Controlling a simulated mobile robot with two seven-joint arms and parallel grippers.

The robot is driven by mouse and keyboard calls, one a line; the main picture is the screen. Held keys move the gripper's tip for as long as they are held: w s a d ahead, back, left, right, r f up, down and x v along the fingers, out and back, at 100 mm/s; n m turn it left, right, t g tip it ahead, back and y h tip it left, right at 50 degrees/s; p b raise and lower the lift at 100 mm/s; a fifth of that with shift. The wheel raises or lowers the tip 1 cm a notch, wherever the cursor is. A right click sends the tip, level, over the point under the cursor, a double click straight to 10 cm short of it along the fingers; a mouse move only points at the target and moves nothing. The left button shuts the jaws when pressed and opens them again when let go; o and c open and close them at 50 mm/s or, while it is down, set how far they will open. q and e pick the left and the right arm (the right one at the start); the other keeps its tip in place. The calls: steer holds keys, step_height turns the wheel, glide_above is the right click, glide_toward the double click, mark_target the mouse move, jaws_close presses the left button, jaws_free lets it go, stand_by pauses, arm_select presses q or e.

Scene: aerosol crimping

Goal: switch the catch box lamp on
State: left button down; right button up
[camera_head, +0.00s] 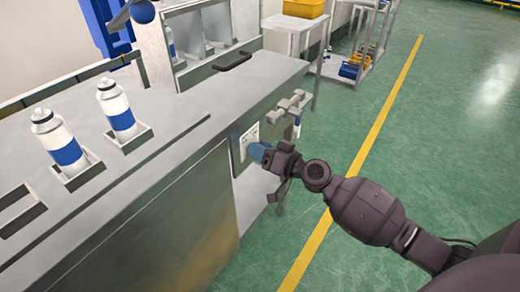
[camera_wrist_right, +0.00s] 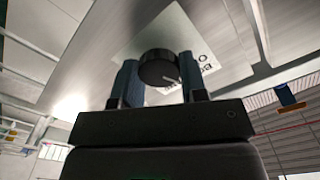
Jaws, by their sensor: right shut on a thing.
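A black round knob (camera_wrist_right: 158,66) with a pale pointer mark sits on a white label plate (camera_wrist_right: 190,32) in the right wrist view. The lettering is partly hidden and upside down. My right gripper (camera_wrist_right: 158,72) has one finger on each side of the knob and is shut on it. I cannot make out the lamp. My left gripper is not in view.
Two white bottles with blue bands (camera_head: 67,150) (camera_head: 121,117) stand in holders on the grey bench (camera_head: 185,118). A black handle (camera_head: 232,60) lies on the bench top, and grey fittings (camera_head: 290,106) stick out near my right gripper. The green floor (camera_head: 430,150) is clear at right.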

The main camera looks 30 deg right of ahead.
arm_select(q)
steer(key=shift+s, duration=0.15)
arm_select(e)
steer(key=shift+d+f+m, duration=0.1)
steer(key=shift+m, duration=5)
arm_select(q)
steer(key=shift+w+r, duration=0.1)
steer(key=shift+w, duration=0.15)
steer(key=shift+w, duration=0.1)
arm_select(e)
steer(key=o, duration=0.9)
